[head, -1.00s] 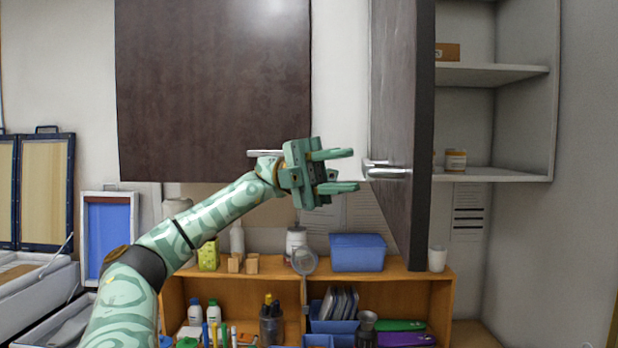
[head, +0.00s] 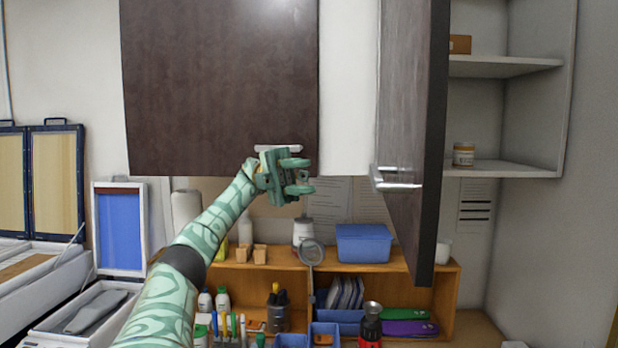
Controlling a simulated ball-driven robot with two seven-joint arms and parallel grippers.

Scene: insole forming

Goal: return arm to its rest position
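My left gripper (head: 300,176) is in the middle of the head view, in front of the lower edge of the closed dark cabinet door (head: 220,85). Its two fingers point right and are spread apart with nothing between them. The open dark cabinet door (head: 412,130) stands to its right, with its metal handle (head: 396,180) clear of the fingers. My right gripper is not in view.
A wooden shelf unit (head: 450,300) stands below, with a blue bin (head: 363,243), bottles and tools. Open cabinet shelves (head: 505,66) hold a small jar (head: 463,154). A blue-panelled frame (head: 120,228) and an open case (head: 75,318) are at left.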

